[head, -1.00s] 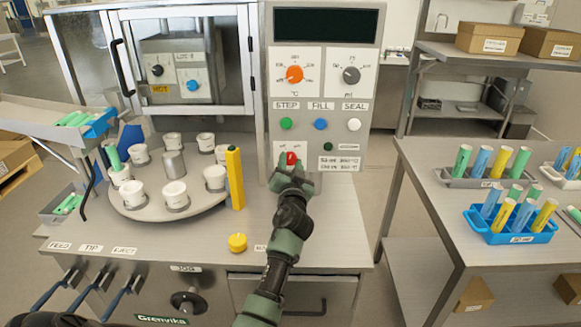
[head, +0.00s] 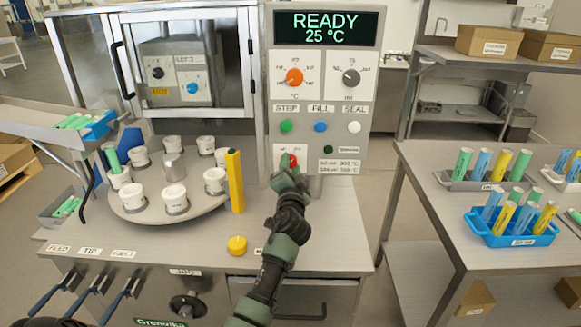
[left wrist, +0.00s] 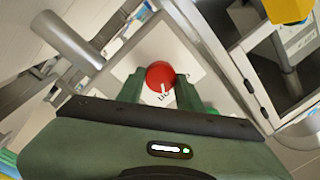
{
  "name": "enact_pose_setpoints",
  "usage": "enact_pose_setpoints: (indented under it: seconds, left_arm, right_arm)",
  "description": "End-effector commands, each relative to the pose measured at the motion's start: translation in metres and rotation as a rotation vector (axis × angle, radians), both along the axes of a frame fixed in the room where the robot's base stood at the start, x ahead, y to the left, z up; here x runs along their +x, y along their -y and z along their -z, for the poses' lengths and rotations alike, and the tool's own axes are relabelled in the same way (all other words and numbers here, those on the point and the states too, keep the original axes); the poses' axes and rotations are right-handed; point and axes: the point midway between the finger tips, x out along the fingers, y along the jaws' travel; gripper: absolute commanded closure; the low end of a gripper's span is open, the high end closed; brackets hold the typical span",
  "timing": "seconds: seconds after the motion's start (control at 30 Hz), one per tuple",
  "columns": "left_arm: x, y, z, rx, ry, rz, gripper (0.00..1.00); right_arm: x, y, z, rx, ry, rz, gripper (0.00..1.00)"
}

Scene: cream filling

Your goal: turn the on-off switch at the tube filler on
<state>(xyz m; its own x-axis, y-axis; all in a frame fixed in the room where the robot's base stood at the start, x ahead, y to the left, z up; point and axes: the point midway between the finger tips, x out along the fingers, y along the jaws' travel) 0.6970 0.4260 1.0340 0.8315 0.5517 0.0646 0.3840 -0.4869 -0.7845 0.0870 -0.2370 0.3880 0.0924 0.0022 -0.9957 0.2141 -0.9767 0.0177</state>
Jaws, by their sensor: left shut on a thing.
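The on-off switch is a red knob (head: 292,160) on a white plate low on the filler's control panel (head: 350,185). My left gripper (head: 288,170) reaches up to it from below and is shut on it. The left wrist view shows the red knob (left wrist: 160,74) between the two green fingers of the left gripper (left wrist: 158,88). A pale line shows on the knob's face. Part of the plate's lettering is hidden by the fingers. The display (head: 325,28) is lit and reads "READY 25 °C". My right gripper is not in view.
An orange knob (head: 294,77), a grey knob (head: 351,77) and green, blue and white buttons sit above the switch. A yellow post (head: 235,182) and a round table (head: 140,213) with white cups stand to the left. A table with tubes (head: 430,165) is at right.

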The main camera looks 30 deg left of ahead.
Motion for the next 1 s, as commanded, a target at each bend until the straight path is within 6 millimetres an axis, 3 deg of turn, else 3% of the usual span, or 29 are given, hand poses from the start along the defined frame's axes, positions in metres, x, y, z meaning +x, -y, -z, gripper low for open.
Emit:
enact_pose_setpoints:
  seconds: [0.2, 0.23, 0.3, 0.67, 1.0]
  left_arm:
    - [0.0, -0.001, -0.003, 0.006, 0.001, -0.001, 1.0]
    - [0.0, -0.001, -0.003, 0.006, 0.001, -0.001, 0.56]
    - [0.0, -0.001, -0.002, 0.005, 0.002, -0.001, 0.43]
    - [-0.003, 0.002, 0.0, 0.002, 0.001, 0.0, 0.43]
    - [-0.047, 0.031, 0.005, 0.002, 0.001, 0.0, 0.43]
  right_arm:
    - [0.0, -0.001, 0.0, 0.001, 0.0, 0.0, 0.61]
    - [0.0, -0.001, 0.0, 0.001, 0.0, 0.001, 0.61]
    - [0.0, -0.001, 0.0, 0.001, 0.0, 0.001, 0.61]
    - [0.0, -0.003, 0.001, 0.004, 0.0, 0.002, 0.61]
    - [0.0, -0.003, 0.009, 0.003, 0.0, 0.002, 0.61]
